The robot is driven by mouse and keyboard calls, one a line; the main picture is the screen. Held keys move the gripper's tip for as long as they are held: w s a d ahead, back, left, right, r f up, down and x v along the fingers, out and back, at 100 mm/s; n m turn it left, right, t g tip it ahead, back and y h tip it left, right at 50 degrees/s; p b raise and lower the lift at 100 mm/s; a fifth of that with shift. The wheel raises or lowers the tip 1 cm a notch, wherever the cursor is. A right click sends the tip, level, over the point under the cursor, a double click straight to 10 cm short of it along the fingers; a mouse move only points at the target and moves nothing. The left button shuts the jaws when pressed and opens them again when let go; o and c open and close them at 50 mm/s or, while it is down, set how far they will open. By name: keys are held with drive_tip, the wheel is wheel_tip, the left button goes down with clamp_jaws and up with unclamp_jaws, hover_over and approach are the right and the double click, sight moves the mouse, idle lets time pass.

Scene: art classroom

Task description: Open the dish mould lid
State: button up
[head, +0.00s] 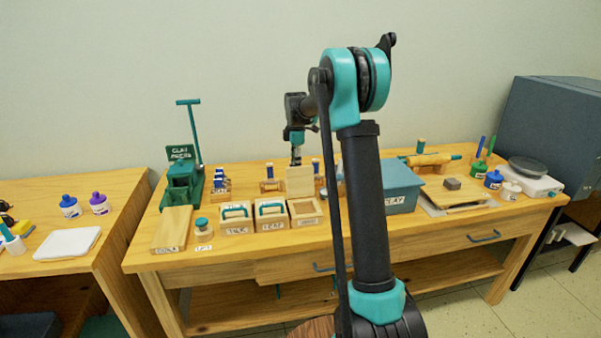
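Three small wooden mould boxes stand in a row on the table. The rightmost box (305,219), its label too small to read, is presumably the dish mould. Its top is open and shows a brown inside. A pale wooden panel (300,181), which looks like its lid, stands upright at the box's back edge. My gripper (296,160) points down right at the panel's top edge; I cannot tell whether it touches. Its fingers are too small to read as open or shut.
The tile mould (237,226) and leaf mould (271,224) have teal handles and closed lids. A green clay press (182,182) stands at left, a teal clay bin (400,202) at right. A board (171,230) and small jar (203,231) lie front left.

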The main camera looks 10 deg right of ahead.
drive_tip(key=s+r, duration=0.4)
drive_tip(key=s, duration=0.5)
drive_tip(key=s+f, duration=0.1)
drive_tip(key=s, duration=0.2)
drive_tip(key=s+f, duration=0.2)
drive_tip(key=s, duration=0.2)
drive_tip(key=s+f, duration=0.1)
drive_tip(key=s, duration=0.2)
drive_tip(key=shift+s+d+f, duration=0.15)
drive_tip(key=shift+s+d, duration=0.15)
drive_tip(key=shift+d, duration=0.1)
drive_tip(key=shift+s+f+t, duration=0.4)
drive_tip(key=shift+f+t, duration=0.05)
drive_tip(key=shift+t, duration=0.25)
drive_tip(key=s+r, duration=0.3)
drive_tip(key=r, duration=1.4)
drive_tip(key=s+d+f+m, duration=0.1)
drive_tip(key=s+f+m, duration=0.3)
drive_tip(key=f, duration=0.3)
drive_tip(key=s+d+f+m+t, duration=0.1)
drive_tip(key=s+f+m, duration=0.3)
drive_tip(key=f, duration=0.3)
drive_tip(key=shift+d+m, duration=0.3)
drive_tip(key=shift+m, duration=0.6)
drive_tip(key=shift+w, duration=0.1)
